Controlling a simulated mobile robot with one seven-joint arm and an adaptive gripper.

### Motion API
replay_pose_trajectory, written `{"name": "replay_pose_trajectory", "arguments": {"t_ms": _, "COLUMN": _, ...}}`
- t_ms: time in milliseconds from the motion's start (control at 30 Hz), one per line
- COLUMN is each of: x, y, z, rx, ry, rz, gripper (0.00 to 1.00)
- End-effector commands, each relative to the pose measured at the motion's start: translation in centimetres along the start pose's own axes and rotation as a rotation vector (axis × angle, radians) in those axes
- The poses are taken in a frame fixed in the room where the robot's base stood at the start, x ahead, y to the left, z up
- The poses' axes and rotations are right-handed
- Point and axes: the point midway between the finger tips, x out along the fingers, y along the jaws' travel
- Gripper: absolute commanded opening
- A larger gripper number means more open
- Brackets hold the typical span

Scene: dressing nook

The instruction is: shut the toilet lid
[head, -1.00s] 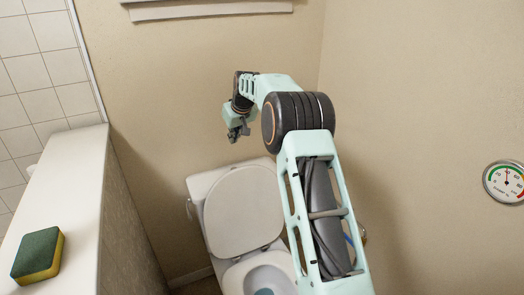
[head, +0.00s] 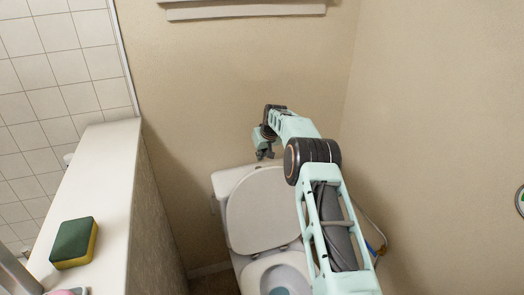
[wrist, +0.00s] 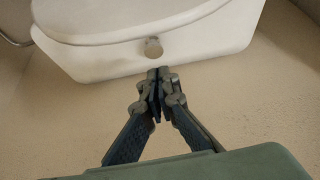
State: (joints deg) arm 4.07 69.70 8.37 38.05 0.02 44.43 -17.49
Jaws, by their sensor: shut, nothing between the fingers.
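The white toilet lid (head: 262,210) stands raised, leaning back toward the tank (head: 225,184) in the head view. The seat and open bowl (head: 275,274) show below it, partly hidden by my arm. My gripper (head: 265,154) is just above the back of the tank, behind the lid's top edge. In the wrist view my gripper (wrist: 155,76) is shut and empty. Its fingertips point at the tank (wrist: 215,50) and a small round knob (wrist: 153,48) on it; I cannot tell whether they touch. A rounded white edge shows above the knob.
A ledge (head: 112,165) runs along the left, with a green and yellow sponge (head: 74,243) on it. Beige walls stand close behind and to the right of the toilet. A shelf or ledge (head: 245,10) is on the back wall above.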

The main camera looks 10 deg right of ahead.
Motion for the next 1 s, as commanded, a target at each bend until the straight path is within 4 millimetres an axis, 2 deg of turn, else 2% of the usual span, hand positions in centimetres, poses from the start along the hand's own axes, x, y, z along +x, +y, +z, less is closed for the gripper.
{"name": "replay_pose_trajectory", "arguments": {"t_ms": 567, "x": -1.4, "y": 0.0, "z": 3.3, "rx": 0.0, "ry": -0.002, "rz": -0.001, "gripper": 0.0}}
{"name": "replay_pose_trajectory", "arguments": {"t_ms": 1000, "x": -1.5, "y": 0.0, "z": 3.7, "rx": 0.0, "ry": -0.001, "rz": 0.0, "gripper": 0.0}}
